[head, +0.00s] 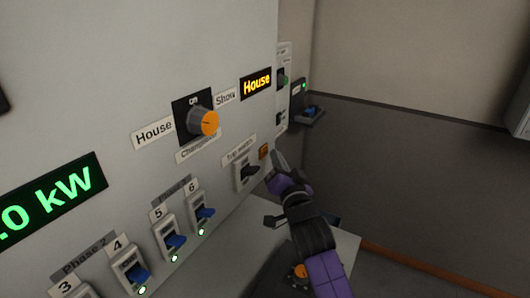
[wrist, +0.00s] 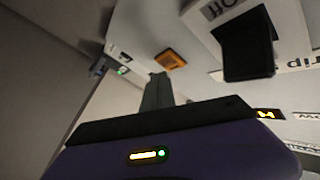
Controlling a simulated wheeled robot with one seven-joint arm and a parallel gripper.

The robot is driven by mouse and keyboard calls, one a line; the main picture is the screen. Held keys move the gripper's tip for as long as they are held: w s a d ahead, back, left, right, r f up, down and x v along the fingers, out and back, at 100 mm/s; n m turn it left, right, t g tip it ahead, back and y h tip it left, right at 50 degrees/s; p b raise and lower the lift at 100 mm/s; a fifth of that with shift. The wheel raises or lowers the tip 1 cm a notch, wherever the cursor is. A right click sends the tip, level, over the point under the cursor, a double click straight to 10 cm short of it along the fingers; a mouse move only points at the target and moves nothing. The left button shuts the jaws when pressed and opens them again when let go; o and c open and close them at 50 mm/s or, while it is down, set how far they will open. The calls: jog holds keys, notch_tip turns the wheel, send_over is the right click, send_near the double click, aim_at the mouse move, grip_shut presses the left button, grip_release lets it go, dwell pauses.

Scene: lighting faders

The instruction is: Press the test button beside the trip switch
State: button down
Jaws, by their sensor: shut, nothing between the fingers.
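The test button (head: 264,151) is a small orange square on the grey panel, just right of the trip switch (head: 246,171). The trip switch is a black lever on a pale housing under a "Trip switch" label. My gripper (head: 279,160) is shut and empty, its fingertips close to the right of the button in the head view. In the wrist view the orange button (wrist: 170,60) shows just beyond the shut fingertips (wrist: 158,78), and the black trip lever (wrist: 247,45) is to the right. I cannot tell whether the fingertips touch the panel.
Several blue breaker switches (head: 174,241) line the lower left. A ledge or desk (head: 235,245) lies below the panel. Open space lies right of my arm.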

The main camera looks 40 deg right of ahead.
jog(key=shift+w, duration=0.15)
jog(key=shift+w+a+b, duration=0.15)
jog(key=shift+w+b, duration=0.1)
jog(key=shift+b, duration=0.3)
jog(key=shift+w+a+b, duration=0.15)
jog(key=shift+w+b, duration=0.2)
dwell(0.6)
jog(key=shift+s, duration=0.2)
jog(key=shift+s+d+p, duration=0.25)
jog(key=shift+s+p, duration=0.15)
jog(key=shift+s, duration=0.15)
jog(key=shift+s+d+p, duration=0.3)
jog(key=shift+s+p, duration=0.25)
jog(key=shift+s, duration=0.25)
jog(key=shift+s+d+p, duration=0.3)
jog(key=shift+s+p, duration=0.3)
jog(key=shift+s, duration=0.15)
jog(key=shift+s+d+p, duration=0.3)
jog(key=shift+s+p, duration=0.25)
jog(key=shift+s, duration=0.25)
